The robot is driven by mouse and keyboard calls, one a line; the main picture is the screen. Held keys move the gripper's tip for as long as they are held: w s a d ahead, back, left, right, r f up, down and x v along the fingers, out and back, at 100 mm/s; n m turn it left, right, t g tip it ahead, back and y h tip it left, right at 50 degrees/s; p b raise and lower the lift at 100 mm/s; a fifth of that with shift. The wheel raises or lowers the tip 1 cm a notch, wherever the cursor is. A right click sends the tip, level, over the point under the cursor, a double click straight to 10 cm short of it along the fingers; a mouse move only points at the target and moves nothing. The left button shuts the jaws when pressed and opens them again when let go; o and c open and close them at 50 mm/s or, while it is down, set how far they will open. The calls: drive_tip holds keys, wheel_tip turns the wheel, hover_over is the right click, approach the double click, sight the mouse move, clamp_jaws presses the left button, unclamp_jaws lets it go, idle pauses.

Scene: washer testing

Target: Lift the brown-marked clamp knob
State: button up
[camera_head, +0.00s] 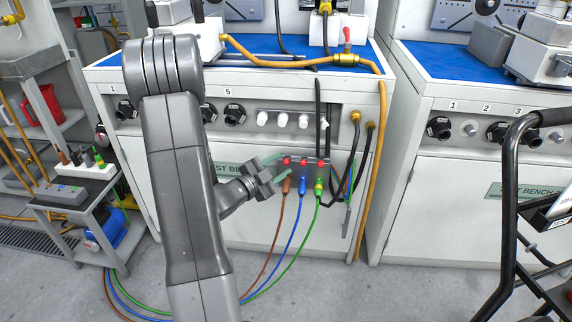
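Three small red clamp knobs sit in a row on the front of the test bench. The left one, the brown-marked clamp knob (287,161), is above a brown plug (287,184) and its brown cable. The other two are above a blue plug (303,184) and a green plug (319,186). My gripper (285,165) reaches in from the left, its pale green fingers spread above and below the height of the left knob. The fingertips are close to this knob; I cannot tell whether they touch it.
White knobs (283,120) and black hoses are just above and right of the clamps. A yellow hose (382,180) hangs at the bench's right edge. A grey cart (75,205) stands left, and a black-handled trolley (510,200) stands right. Cables loop down to the floor.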

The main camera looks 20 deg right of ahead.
sight(286, 161)
drive_tip(key=shift+x, duration=1.6)
clamp_jaws()
